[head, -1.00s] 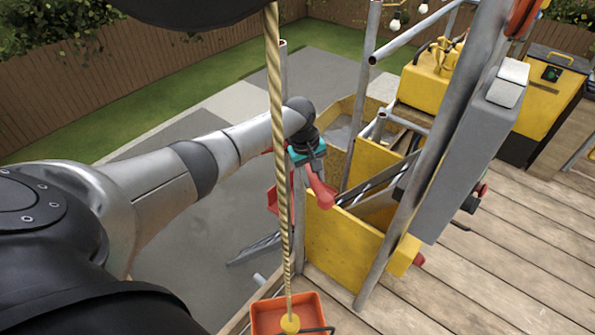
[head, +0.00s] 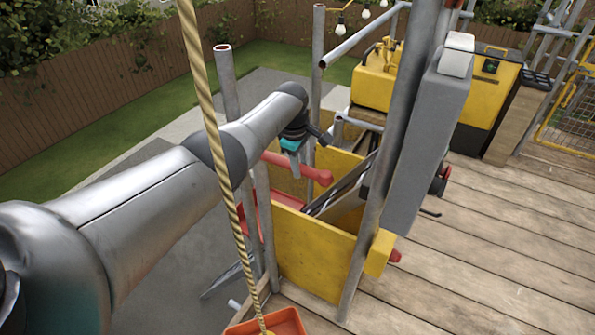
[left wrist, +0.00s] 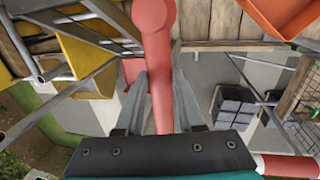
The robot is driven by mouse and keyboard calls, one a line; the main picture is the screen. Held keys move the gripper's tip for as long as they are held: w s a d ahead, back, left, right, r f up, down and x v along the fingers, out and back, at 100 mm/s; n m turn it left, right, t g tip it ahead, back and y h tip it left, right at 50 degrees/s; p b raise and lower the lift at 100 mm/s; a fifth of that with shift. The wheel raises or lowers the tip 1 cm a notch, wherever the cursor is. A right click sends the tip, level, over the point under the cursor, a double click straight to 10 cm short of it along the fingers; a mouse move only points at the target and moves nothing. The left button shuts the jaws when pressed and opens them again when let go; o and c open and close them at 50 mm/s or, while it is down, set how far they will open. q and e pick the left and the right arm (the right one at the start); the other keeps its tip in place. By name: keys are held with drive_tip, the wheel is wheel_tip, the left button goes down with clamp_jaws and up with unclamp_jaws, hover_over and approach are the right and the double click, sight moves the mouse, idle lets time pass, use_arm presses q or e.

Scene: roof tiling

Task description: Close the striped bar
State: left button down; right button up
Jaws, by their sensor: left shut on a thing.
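A red bar (head: 298,168) with a rounded end lies across the gap beside the upright posts, above a yellow panel (head: 318,255). My left gripper (head: 293,165) reaches it from above and is shut on it. In the left wrist view the red bar (left wrist: 158,75) runs between the two fingers (left wrist: 158,105), its round end at the top. A red and white striped piece (left wrist: 275,165) shows at the lower right of that view; whether it joins the held bar is hidden behind the gripper. My right gripper is not in view.
A rope (head: 222,160) hangs in front of my left arm, with an orange tub (head: 275,324) at its lower end. Metal posts (head: 385,160) and a grey box (head: 425,145) stand right of the bar. The plank floor (head: 480,260) is largely clear.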

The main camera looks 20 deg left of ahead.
use_arm(q)
drive_tip(key=shift+w+r, duration=0.15)
idle(0.3)
drive_tip(key=c, duration=0.5)
unclamp_jaws()
drive_tip(key=shift+r, duration=0.15)
drive_tip(key=r+p, duration=0.1)
drive_tip(key=r, duration=0.1)
drive_tip(key=s+r+p, duration=0.1)
drive_tip(key=r+p, duration=0.1)
drive_tip(key=r, duration=0.1)
drive_tip(key=shift+r+p, duration=0.15)
drive_tip(key=shift+p, duration=0.15)
drive_tip(key=r, duration=0.3)
drive_tip(key=s+r, duration=0.1)
drive_tip(key=r, duration=0.2)
drive_tip(key=s+r+p, duration=0.1)
drive_tip(key=r, duration=0.2)
drive_tip(key=shift+a+r, duration=0.1)
drive_tip(key=shift+a, duration=0.05)
